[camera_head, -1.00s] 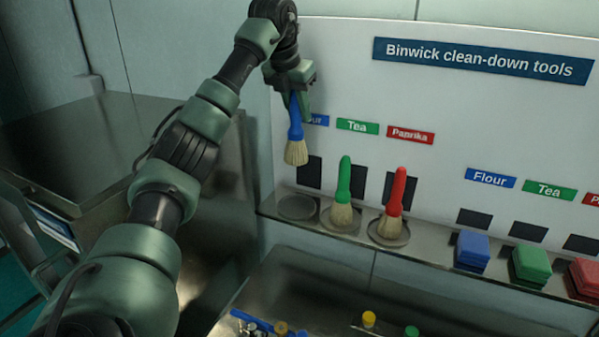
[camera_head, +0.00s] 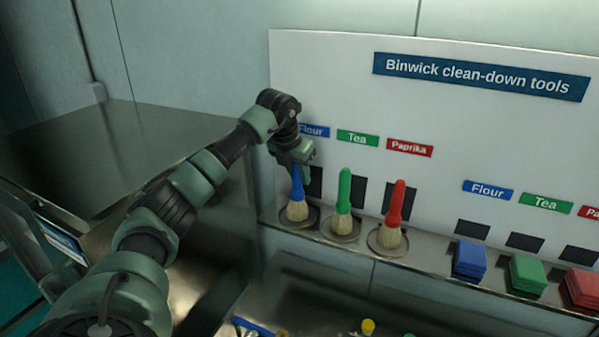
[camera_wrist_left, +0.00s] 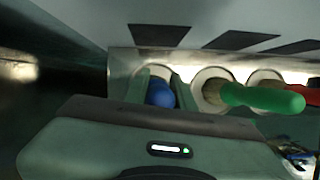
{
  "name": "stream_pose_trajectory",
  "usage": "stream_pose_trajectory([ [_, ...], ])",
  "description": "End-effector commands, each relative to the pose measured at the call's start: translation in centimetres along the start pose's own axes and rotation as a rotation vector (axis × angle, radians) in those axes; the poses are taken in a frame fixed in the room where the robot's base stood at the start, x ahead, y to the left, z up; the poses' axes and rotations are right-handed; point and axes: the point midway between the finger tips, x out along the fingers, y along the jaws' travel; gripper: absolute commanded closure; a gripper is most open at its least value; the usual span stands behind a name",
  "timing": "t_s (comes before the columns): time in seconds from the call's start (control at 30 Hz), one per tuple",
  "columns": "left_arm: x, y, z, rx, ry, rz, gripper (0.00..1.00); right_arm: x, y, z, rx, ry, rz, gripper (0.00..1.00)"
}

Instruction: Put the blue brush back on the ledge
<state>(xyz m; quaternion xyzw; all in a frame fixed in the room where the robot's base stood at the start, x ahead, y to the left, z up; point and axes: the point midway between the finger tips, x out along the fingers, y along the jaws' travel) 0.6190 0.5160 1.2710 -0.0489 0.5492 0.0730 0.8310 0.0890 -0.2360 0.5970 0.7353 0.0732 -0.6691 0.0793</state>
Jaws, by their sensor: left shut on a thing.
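The blue brush (camera_head: 297,199) is upright, bristles down, over the leftmost round dish (camera_head: 312,222) on the steel ledge (camera_head: 430,262). Its bristles look to be at the dish; I cannot tell whether they bear on it. My left gripper (camera_head: 297,168) is shut on the top of the blue handle. In the left wrist view the blue handle (camera_wrist_left: 160,93) sits between the two fingers (camera_wrist_left: 160,88). The Flour label (camera_head: 313,131) is on the board above. My right gripper is not in view.
A green brush (camera_head: 343,190) and a red brush (camera_head: 396,205) stand in dishes just to the right. Blue (camera_head: 470,257), green (camera_head: 528,274) and red (camera_head: 583,287) pad stacks sit further along the ledge. A steel bench (camera_head: 110,150) is at left.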

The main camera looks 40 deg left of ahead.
Motion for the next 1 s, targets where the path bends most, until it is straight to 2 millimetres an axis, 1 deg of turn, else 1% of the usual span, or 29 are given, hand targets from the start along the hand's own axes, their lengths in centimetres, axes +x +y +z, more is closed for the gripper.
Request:
stream_pose_trajectory([
  [0.27, 0.3, 0.0, -0.1, 0.000, 0.000, 0.000, 1.00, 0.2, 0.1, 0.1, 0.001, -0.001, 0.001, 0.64],
  [0.3, 0.3, 0.0, -0.1, 0.000, 0.000, 0.000, 0.73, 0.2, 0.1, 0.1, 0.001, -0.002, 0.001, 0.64],
  [0.37, 0.2, 0.0, -0.1, 0.000, 0.000, 0.000, 0.56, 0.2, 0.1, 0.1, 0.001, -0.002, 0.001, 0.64],
  [0.4, 0.2, 0.0, -0.1, 0.000, 0.000, 0.000, 0.54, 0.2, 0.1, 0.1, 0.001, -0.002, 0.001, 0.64],
  [0.67, 0.2, 0.0, -0.1, 0.000, 0.000, 0.000, 0.54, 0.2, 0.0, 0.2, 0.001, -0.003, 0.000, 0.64],
  [0.77, -0.2, 0.0, 0.1, 0.000, -0.002, 0.000, 0.54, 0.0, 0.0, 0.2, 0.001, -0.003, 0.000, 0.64],
  [0.8, -0.4, 0.0, 0.1, 0.000, -0.004, 0.000, 0.54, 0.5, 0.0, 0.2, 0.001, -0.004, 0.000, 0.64],
  [0.87, -1.1, 0.1, 0.0, 0.000, -0.004, 0.001, 0.54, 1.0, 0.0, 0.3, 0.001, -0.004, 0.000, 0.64],
  [1.0, -3.9, 0.1, 0.1, 0.000, -0.008, 0.000, 0.54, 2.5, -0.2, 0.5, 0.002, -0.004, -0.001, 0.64],
])
